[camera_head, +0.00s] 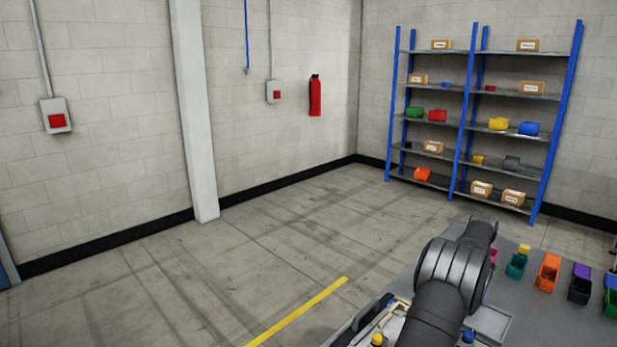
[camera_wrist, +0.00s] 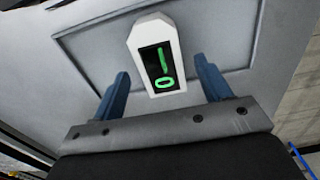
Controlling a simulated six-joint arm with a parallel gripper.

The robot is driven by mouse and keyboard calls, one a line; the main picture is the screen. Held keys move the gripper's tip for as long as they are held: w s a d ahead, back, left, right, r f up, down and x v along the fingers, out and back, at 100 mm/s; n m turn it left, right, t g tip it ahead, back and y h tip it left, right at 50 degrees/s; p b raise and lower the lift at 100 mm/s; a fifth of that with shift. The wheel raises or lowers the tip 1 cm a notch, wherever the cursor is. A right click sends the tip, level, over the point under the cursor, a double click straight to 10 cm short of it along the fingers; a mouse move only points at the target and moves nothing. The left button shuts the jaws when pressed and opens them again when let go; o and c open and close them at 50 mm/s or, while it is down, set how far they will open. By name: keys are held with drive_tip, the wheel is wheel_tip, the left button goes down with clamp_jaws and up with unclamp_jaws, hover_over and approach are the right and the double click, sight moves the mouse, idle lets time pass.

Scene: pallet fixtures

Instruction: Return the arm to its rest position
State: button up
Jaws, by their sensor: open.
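My gripper (camera_wrist: 161,68) shows in the wrist view with its two blue fingers wide apart and nothing held between them. Beyond the fingers is a white housing (camera_wrist: 137,40) with a black display and green marks, on a grey panelled surface (camera_wrist: 95,50). I cannot tell how far it is from the fingertips. In the head view my dark grey arm rises from the bottom edge over the workbench, bent at a joint. The gripper itself cannot be made out there.
My arm partly hides a grey tray (camera_head: 494,324). A blue shelf rack (camera_head: 458,125) stands behind; open floor lies left.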

wheel_tip(320, 180, up, 9)
wheel_tip(320, 180, down, 12)
drive_tip(key=r, duration=0.5)
drive_tip(key=shift+s+d+r, duration=0.15)
drive_tip(key=shift+s+d, duration=0.05)
drive_tip(key=shift+s, duration=0.2)
drive_tip(key=s+d+r, duration=0.4)
drive_tip(key=s+r, duration=0.3)
drive_tip(key=s, duration=0.4)
drive_tip(key=s+a, duration=0.8)
drive_tip(key=s, duration=0.3)
drive_tip(key=s+a+r, duration=0.1)
drive_tip(key=s+a, duration=0.7)
drive_tip(key=s, duration=0.3)
drive_tip(key=shift+a, duration=0.25)
drive_tip(key=shift+s, duration=0.1)
